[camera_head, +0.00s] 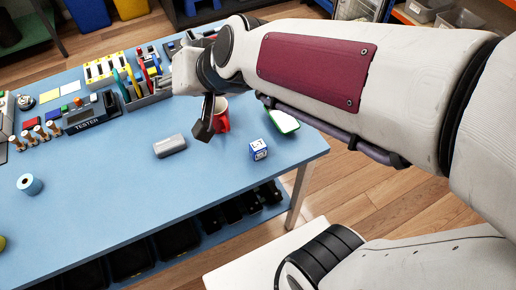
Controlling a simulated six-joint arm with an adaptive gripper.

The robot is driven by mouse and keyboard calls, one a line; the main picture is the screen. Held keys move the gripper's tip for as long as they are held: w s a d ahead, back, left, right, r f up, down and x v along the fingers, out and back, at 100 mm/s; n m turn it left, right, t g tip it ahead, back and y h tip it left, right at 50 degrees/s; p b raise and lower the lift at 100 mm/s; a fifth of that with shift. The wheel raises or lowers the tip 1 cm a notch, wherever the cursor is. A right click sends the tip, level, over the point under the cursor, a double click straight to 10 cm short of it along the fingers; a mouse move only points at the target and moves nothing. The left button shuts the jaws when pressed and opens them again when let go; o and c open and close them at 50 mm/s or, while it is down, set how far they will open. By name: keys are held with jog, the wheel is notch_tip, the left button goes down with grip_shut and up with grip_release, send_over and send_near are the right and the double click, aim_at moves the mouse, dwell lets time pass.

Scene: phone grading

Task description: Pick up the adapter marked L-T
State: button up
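A small blue and white cube-shaped adapter (259,150) lies on the blue table near its right front edge. Dark letters on its white top face look like L-T. My gripper (203,132) points down over the table, to the left of the adapter and apart from it. One dark finger shows clearly; the rest is hidden by my wrist and arm, so its opening is unclear. I see nothing held in it.
A red mug (222,122) stands just behind my gripper. A grey case (170,146) lies left of it, and a white and green object (284,121) lies behind the adapter. A tester (87,118), pen holder and tools fill the back left. The front middle table is clear.

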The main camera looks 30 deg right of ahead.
jog(key=w+f+m+t+h, duration=0.25)
jog(key=w+m, duration=0.25)
jog(key=w, duration=0.7)
jog(key=w+d+f+m+g+h, duration=0.2)
jog(key=w+d+f+m+h, duration=0.3)
jog(key=f, duration=0.4)
jog(key=m+g+h, duration=0.4)
jog(key=g+h, duration=0.3)
send_over(254, 146)
jog(key=w+a, duration=0.2)
jog(key=w, duration=0.4)
notch_tip(254, 146, down, 12)
jog(key=shift+m+g+h, duration=0.4)
jog(key=shift+g+h, duration=0.45)
jog(key=shift+h, duration=0.1)
jog(key=s+a+f, duration=0.2)
jog(key=s, duration=0.1)
jog(key=s+a+f, duration=0.1)
jog(key=s, duration=0.1)
jog(key=shift+s+a+f, duration=0.15)
jog(key=shift+s+a, duration=0.15)
jog(key=shift+s, duration=0.2)
jog(key=shift+d, duration=0.1)
jog(key=shift+x, duration=1.25)
